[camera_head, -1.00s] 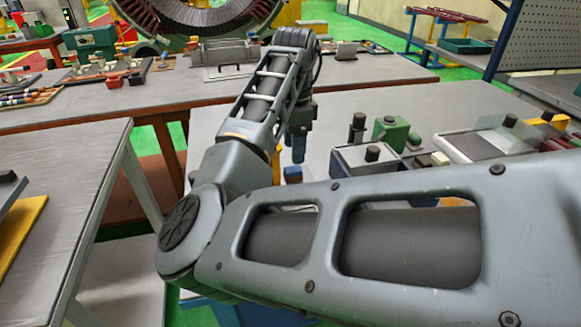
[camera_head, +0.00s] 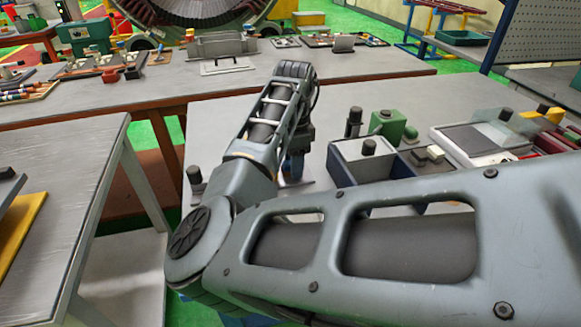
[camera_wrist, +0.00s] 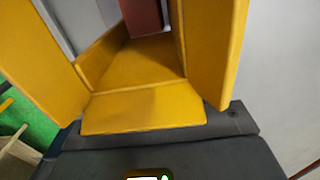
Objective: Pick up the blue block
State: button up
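My gripper (camera_head: 294,166) hangs below the end of my arm, low over the grey table; its fingertips are small and partly hidden. A bluish patch shows at its lower end, but I cannot tell it apart from the gripper. No separate blue block can be made out. In the wrist view, large yellow walls (camera_wrist: 216,60) frame a gap with a dark red piece (camera_wrist: 143,14) in it. I cannot tell whether anything is held.
A divided tray (camera_head: 345,170), a green part (camera_head: 388,126) and a dark knobbed cylinder (camera_head: 353,122) stand right of my gripper. A small dark-topped part (camera_head: 195,178) stands to its left. A second table (camera_head: 60,170) is at the left.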

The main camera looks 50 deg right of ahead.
jog(key=c, duration=0.8)
